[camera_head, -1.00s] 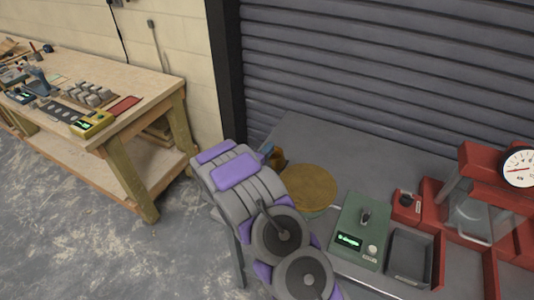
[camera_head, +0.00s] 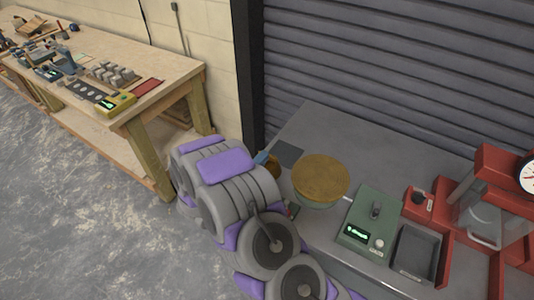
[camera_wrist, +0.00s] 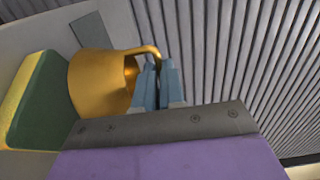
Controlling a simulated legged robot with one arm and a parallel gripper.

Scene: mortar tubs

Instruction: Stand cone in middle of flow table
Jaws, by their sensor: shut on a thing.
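The cone (camera_wrist: 98,80) is a golden, tapered piece with a loop handle. In the head view the cone (camera_head: 273,168) is partly hidden behind my arm, just left of the flow table. The flow table (camera_head: 320,178) has a round brass top on a pale green base, and its top is bare. My gripper (camera_wrist: 158,68) has blue fingers and is shut on the cone's handle. In the head view my gripper (camera_head: 262,158) shows only as a small blue bit. Whether the cone touches the bench is hidden.
A green device with a lit display (camera_head: 368,225) and a dark tray (camera_head: 415,252) stand right of the flow table. A red press (camera_head: 490,205) is at far right. A dark flat plate (camera_head: 287,152) lies behind the cone. A wooden bench (camera_head: 150,85) is at left.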

